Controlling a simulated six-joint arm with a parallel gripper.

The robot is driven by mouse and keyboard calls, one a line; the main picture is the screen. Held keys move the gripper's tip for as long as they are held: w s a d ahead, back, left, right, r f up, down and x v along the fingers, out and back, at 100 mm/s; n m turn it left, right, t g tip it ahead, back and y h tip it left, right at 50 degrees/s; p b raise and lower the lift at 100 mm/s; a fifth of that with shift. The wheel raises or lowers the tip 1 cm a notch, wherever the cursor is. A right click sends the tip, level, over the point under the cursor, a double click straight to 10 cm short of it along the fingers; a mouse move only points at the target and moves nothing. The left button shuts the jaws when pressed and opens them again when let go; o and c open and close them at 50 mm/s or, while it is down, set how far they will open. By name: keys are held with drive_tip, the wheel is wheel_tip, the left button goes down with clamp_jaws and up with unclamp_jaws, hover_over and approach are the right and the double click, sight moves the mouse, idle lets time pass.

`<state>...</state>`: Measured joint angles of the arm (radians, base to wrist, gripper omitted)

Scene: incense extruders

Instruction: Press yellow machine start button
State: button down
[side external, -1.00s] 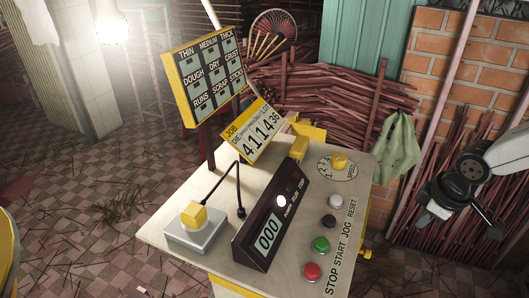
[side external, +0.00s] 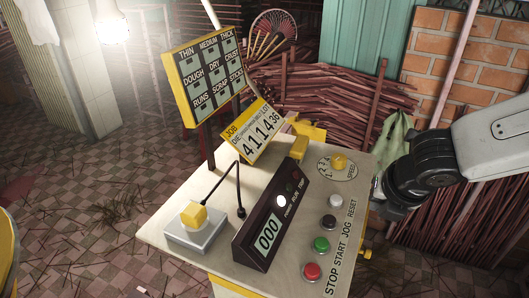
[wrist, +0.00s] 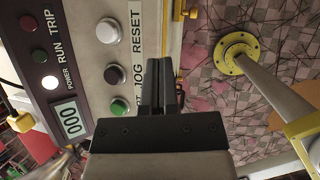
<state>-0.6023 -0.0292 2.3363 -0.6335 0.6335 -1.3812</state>
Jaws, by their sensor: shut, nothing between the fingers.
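The control panel (side external: 190,255) has a column of buttons along its right edge. The green START button (side external: 321,244) sits between the red STOP button (side external: 312,271) and the dark JOG button (side external: 329,222). The green button also shows in the wrist view (wrist: 119,107), left of my fingers. My gripper (wrist: 159,65) is shut and empty, its fingers over the panel's edge beside the printed labels. In the side view my dark wrist is right of the panel, and the fingertips cannot be made out there.
A white RESET button (side external: 336,201) and a yellow speed knob (side external: 339,161) stand farther up the panel. A dark display box (side external: 268,232) reads 000. A yellow-topped switch box (side external: 196,220) is at left. Bundled sticks (side external: 330,95) and a green cloth (side external: 396,128) lie behind.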

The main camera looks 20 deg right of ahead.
sight(320, 236)
drive_tip(key=a+r+n+t, duration=0.2)
drive_tip(key=a+r+n, duration=0.2)
drive_tip(key=n, duration=0.4)
drive_tip(key=s+a+r+n+t+y, duration=0.1)
drive_tip(key=a+r+n+t, duration=0.1)
drive_tip(key=a+r+n, duration=0.2)
drive_tip(key=shift+a+n, duration=1.5)
drive_tip(key=shift+n, duration=0.6)
drive_tip(key=shift+f, duration=0.15)
drive_tip(key=shift+f, duration=4.25)
drive_tip(key=shift+f, duration=0.95)
drive_tip(key=shift+r, duration=0.95)
